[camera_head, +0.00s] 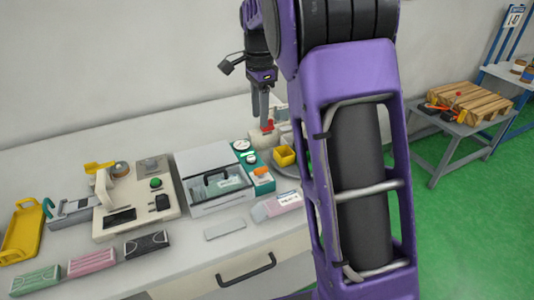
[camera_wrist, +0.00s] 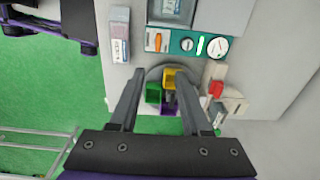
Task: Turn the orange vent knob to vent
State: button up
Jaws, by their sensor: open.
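The orange vent knob (camera_head: 261,171) sits at the front end of a teal panel (camera_head: 243,156), beside a white lidded box (camera_head: 211,178). In the wrist view the knob (camera_wrist: 158,42) is at the upper middle, beyond my fingertips. Its exact setting cannot be read. My gripper (camera_head: 264,118) hangs fingers-down behind and above the knob, apart from it. In the wrist view my gripper (camera_wrist: 160,76) is open, with nothing held between its fingers. A yellow bin (camera_wrist: 169,77) shows between the fingertips, below them.
Gauges (camera_wrist: 218,47) share the teal panel. A round tray with small bins, including the yellow one (camera_head: 284,156), stands right of the panel. A red-topped device (camera_wrist: 216,90) is close to the right finger. A labelled pink-and-grey box (camera_head: 276,206) lies in front of the knob.

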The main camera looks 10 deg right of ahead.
aim_at(261, 168)
notch_tip(261, 168, down, 18)
jog(key=shift+r+b, duration=0.2)
jog(key=shift+b, duration=0.6)
grip_shut()
